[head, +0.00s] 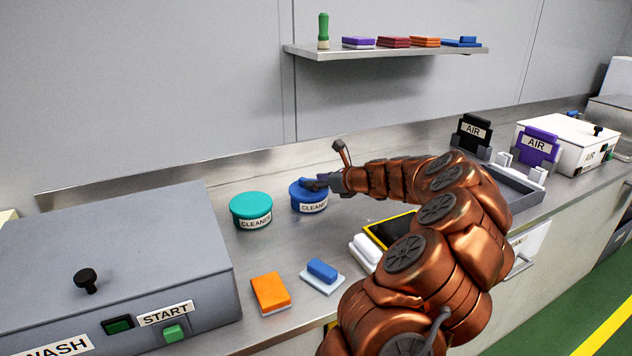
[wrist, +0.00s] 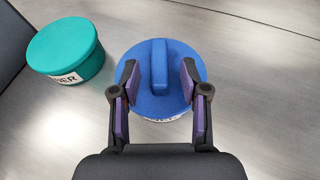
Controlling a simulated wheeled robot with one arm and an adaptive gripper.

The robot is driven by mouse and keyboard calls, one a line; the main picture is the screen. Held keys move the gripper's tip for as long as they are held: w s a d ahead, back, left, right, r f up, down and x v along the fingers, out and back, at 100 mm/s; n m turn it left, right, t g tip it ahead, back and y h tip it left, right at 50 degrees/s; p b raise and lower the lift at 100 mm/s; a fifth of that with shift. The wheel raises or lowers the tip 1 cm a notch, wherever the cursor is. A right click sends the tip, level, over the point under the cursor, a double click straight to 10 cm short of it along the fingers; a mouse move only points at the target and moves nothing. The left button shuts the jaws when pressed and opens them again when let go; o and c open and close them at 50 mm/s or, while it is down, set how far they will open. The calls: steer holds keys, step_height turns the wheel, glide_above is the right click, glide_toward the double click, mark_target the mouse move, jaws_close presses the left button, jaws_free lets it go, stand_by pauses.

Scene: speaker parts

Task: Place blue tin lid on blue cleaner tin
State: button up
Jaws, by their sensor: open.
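The blue cleaner tin (head: 311,205) stands upright on the steel counter, with a white label on its front. The blue tin lid (wrist: 160,62), with a raised bar handle across its middle, sits on top of the tin in the wrist view. My gripper (wrist: 159,72) is over the lid with its fingers apart, one on each side of the handle, with gaps visible between fingers and handle. In the head view my gripper (head: 318,184) is at the top of the tin and partly hides the lid.
A teal cleaner tin (head: 251,209) stands just left of the blue tin. A grey wash machine (head: 110,265) is at the left. An orange sponge (head: 270,292) and a blue-topped brush or sponge (head: 322,272) lie in front. A shelf (head: 390,51) hangs above.

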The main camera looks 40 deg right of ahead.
steer(key=v, duration=0.9)
steer(key=shift+s, duration=0.25)
steer(key=shift+r, duration=0.1)
steer(key=shift+w, duration=0.2)
